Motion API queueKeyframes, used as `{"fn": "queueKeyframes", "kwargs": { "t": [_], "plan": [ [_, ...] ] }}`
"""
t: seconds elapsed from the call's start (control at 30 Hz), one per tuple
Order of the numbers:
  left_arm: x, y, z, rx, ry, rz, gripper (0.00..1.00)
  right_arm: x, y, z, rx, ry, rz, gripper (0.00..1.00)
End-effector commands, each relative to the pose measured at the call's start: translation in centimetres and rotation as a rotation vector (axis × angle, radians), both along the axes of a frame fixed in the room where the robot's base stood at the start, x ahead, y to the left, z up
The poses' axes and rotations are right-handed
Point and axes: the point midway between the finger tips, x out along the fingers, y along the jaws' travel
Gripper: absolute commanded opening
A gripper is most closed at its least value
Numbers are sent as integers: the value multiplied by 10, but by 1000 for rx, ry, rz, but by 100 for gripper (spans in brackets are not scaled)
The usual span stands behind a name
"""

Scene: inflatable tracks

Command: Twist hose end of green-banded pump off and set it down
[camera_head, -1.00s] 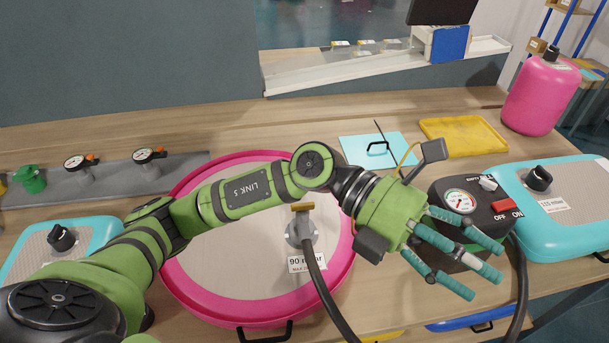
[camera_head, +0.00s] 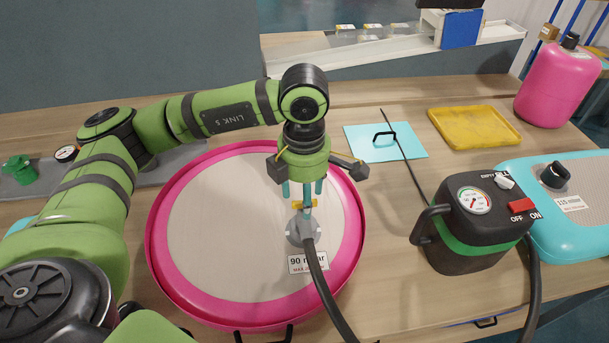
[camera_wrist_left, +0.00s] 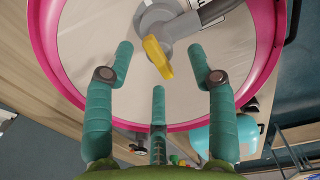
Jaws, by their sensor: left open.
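The black pump (camera_head: 465,232) with a green band stands right of centre on the bench in the head view. A black hose (camera_head: 326,292) leads to a grey hose end (camera_head: 302,232) with a yellow lever (camera_head: 311,204), seated on the round pink-rimmed track (camera_head: 205,235). My left gripper (camera_head: 303,203) points down above the hose end, its fingers open. In the left wrist view the yellow lever (camera_wrist_left: 158,57) lies between the spread fingertips, with the grey hose end (camera_wrist_left: 170,25) beyond; contact cannot be told. My right gripper is not seen.
A turquoise track (camera_head: 575,215) lies right of the pump. A yellow tray (camera_head: 473,128), a turquoise sheet (camera_head: 372,150) with a black handle, and a pink bottle (camera_head: 558,85) stand behind. A grey rail with a green fitting (camera_head: 20,170) is at left.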

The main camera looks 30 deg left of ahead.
Motion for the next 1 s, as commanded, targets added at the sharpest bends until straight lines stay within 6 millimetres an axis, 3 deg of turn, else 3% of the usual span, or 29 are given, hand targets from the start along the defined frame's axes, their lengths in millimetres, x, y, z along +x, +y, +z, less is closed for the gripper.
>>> {"fn": "queueKeyframes", "kwargs": {
  "t": [0.2, 0.53, 0.67, 0.7, 1.0],
  "plan": [
    [0, 0, -21, 0, 2, 0, 56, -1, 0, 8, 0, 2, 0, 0],
    [0, 0, -26, -3, 0, -1, 56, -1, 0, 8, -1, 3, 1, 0],
    [0, 0, -26, -3, 0, -1, 4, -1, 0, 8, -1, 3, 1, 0],
    [0, 0, -26, -3, 0, -1, 0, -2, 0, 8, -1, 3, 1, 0],
    [0, 0, -23, -3, 0, -1, 0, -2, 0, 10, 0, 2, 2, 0]
  ]
}}
